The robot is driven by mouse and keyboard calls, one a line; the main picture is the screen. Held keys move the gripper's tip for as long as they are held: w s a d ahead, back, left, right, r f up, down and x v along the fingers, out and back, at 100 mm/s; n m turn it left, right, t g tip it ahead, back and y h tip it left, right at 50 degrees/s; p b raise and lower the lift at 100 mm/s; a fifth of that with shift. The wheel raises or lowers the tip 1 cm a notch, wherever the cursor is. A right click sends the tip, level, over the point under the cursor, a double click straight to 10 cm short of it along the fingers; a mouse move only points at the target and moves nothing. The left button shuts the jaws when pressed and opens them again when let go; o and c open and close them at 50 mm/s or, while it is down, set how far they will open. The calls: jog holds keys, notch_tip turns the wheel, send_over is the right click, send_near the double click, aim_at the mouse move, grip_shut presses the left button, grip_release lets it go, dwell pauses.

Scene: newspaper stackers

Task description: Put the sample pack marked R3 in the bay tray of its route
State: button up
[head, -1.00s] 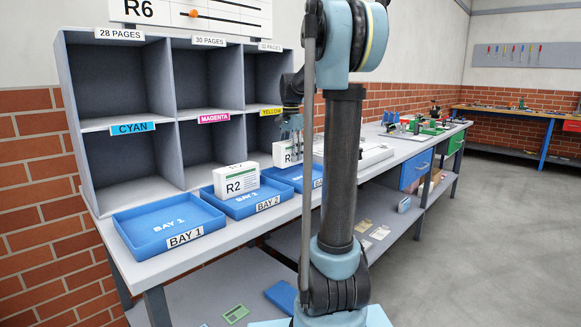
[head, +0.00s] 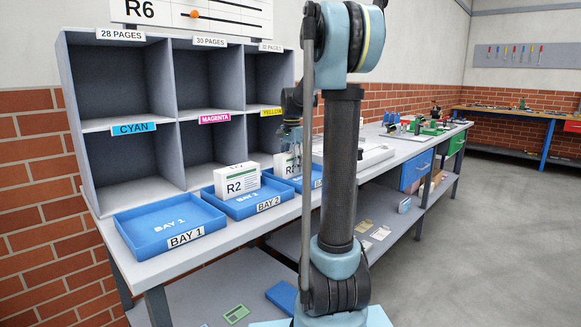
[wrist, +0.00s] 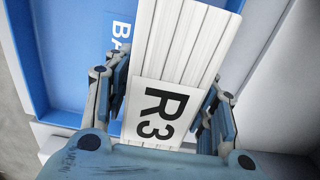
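The sample pack R3 (wrist: 160,112) is a white pack of stacked pages with a black R3 label. In the wrist view the fingers of my gripper (wrist: 165,100) lie against both its sides, shut on it. In the head view the pack (head: 286,165) is upright at the third blue tray (head: 297,185), right of BAY 2, with my gripper (head: 290,140) above it. My arm hides part of that tray and its label. The wrist view shows the pack over or in a blue tray (wrist: 65,70) printed "BA…". I cannot tell whether its base touches the tray floor.
The BAY 2 tray (head: 241,208) holds a pack marked R2 (head: 238,182). The BAY 1 tray (head: 160,228) is empty. A grey pigeonhole rack (head: 187,160) with colour labels stands behind the trays. A board (head: 230,12) above it shows R6, its upper part cut off.

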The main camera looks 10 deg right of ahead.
notch_tip(320, 180, up, 12)
jog(key=shift+r, duration=0.1)
dwell(0.6)
